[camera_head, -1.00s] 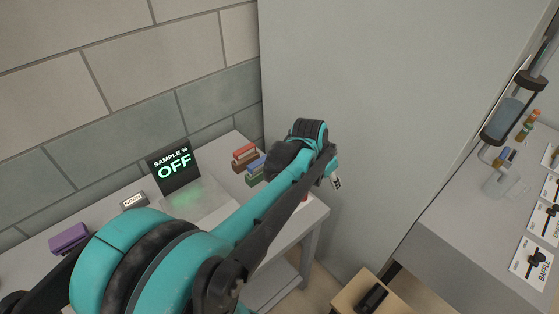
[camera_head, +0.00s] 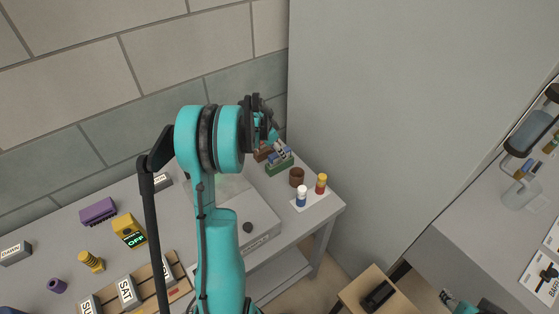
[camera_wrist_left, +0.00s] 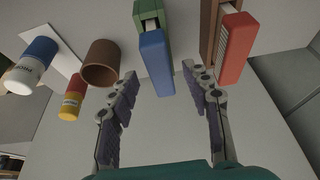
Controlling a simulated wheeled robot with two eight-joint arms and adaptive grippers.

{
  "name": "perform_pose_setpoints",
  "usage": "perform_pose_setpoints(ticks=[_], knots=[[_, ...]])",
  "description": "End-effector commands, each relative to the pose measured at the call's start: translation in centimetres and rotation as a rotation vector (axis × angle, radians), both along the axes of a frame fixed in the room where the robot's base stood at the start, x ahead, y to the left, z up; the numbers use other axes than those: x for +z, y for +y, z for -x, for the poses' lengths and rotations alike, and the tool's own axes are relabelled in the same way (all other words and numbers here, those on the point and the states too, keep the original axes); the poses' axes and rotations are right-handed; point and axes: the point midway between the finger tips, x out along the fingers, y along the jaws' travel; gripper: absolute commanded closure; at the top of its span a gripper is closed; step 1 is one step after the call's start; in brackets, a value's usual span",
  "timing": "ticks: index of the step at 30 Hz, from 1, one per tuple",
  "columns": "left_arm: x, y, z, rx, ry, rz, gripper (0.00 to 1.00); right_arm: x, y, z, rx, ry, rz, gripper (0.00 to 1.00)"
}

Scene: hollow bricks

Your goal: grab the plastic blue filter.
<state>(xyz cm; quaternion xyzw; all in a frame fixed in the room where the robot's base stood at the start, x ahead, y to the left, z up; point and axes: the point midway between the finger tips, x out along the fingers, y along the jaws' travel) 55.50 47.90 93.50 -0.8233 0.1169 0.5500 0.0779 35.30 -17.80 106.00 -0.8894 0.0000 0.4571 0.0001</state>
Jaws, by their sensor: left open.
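The task's blue filter appears to be the blue block (camera_wrist_left: 157,63) on a green holder (camera_wrist_left: 152,18) in the wrist view. In the head view the blue piece (camera_head: 279,154) shows on the green base (camera_head: 280,168) near the table's back corner, partly behind my gripper. My left gripper (camera_wrist_left: 158,76) is open and empty. Its fingers lie on either side of the blue block's near end in the wrist picture; contact is not visible. A teal part, perhaps my right gripper (camera_head: 452,300), shows small at the bottom edge.
A red block (camera_wrist_left: 237,49) on a brown holder stands right of the blue one. A grey box (camera_head: 262,231) sits in front. A wall panel (camera_head: 400,110) rises behind.

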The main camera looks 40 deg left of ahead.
Motion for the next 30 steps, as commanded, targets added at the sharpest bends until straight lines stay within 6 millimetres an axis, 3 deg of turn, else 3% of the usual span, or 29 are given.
perform_pose_setpoints(ticks=[3,6,30], knots=[[-2.1,-0.1,-0.8,-0.001,0.000,0.000,0.52,-1.0,0.0,0.0,0.000,0.000,0.000,0.56],[-2.7,-0.2,-1.1,-0.001,0.000,0.000,0.52,-1.1,0.0,0.0,0.000,0.000,0.000,0.56],[-3.1,-0.2,-1.1,0.000,0.000,-0.001,0.52,-1.5,0.0,0.0,0.000,0.000,0.000,0.56]])
